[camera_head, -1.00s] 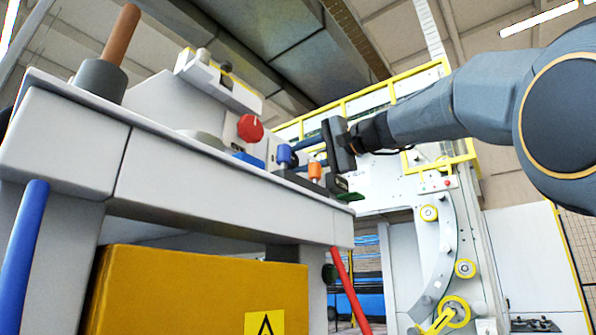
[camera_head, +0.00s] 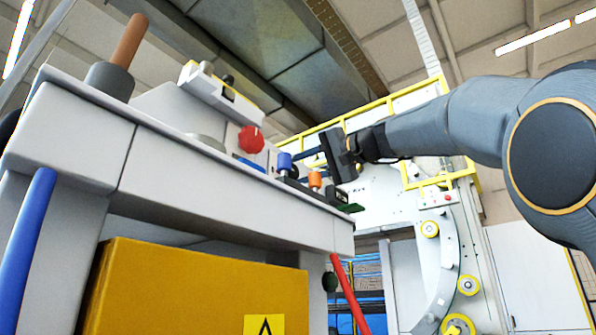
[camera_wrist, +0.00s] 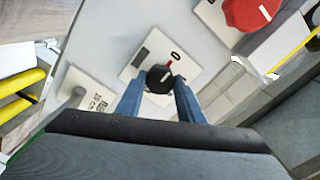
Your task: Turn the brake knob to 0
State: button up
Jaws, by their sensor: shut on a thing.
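The black round brake knob (camera_wrist: 160,79) shows in the wrist view on a pale plate, with a red pointer on its far right edge. A printed 0 (camera_wrist: 174,56) sits just beyond the pointer, which points toward it. My gripper (camera_wrist: 158,84) has its two blue fingers shut on the knob, one on each side. In the head view my gripper (camera_head: 299,157) reaches in from the right over the machine bench; the knob cannot be made out there.
A red knob (camera_head: 250,139) stands near the fingers and also shows at the wrist view's top (camera_wrist: 250,12). The grey bench (camera_head: 230,195) has a yellow box beneath.

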jog(key=o, duration=1.1)
jog(key=shift+c, duration=0.2)
jog(key=v, duration=0.7)
jog(key=shift+s+d+b, duration=0.2)
jog(key=shift+d+b, duration=0.1)
jog(key=shift+b, duration=0.1)
